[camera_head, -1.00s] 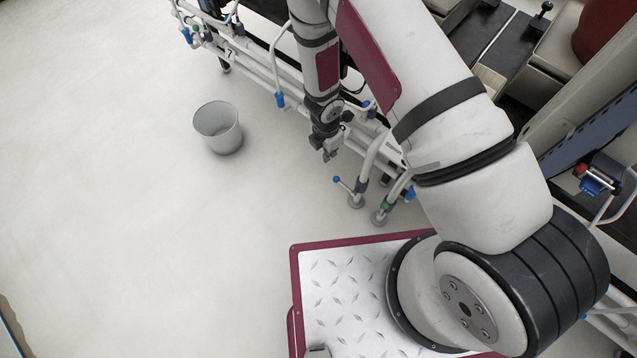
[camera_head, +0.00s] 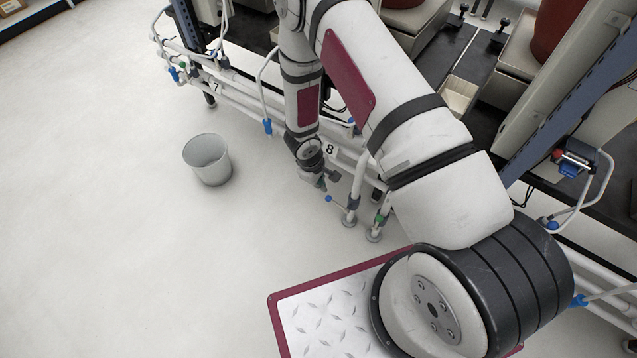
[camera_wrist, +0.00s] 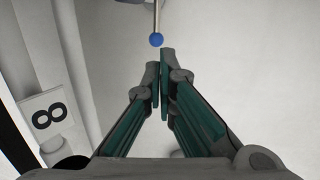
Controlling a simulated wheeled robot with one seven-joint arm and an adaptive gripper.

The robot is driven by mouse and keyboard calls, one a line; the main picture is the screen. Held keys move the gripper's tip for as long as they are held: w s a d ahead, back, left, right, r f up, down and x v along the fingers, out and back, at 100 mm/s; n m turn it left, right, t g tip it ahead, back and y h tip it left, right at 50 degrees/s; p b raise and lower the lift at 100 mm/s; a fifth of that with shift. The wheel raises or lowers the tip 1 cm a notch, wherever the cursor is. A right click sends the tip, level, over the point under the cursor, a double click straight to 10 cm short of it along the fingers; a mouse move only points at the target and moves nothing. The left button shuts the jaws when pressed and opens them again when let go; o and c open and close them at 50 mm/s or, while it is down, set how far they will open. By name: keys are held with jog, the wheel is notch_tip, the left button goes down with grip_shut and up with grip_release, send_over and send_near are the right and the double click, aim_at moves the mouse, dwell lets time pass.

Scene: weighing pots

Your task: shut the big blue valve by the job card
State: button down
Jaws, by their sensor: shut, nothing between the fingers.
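A lever with a blue ball end (camera_head: 328,198) sticks out from the white pipework low by the label 8. In the wrist view its blue ball (camera_wrist: 156,40) and thin rod are just beyond my fingertips, with a small gap in the picture; I cannot tell whether they touch. My gripper (camera_wrist: 160,63) is shut and empty, its fingertips together. In the head view my gripper (camera_head: 320,184) is small and close beside the ball. I cannot make out a job card, and cannot tell whether this lever is the big blue valve.
The label 8 (camera_wrist: 46,115) is on the pipework at left in the wrist view. A grey bucket (camera_head: 207,160) stands on clear floor to the left. A green-marked pipe foot (camera_head: 378,222) stands beside the lever. A red-and-blue fitting (camera_head: 572,158) is at right.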

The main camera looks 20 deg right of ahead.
aim_at(327, 199)
jog(key=b+x, duration=0.3)
jog(key=x, duration=0.6)
jog(key=shift+w+d+f, duration=0.1)
jog(key=shift+f, duration=0.25)
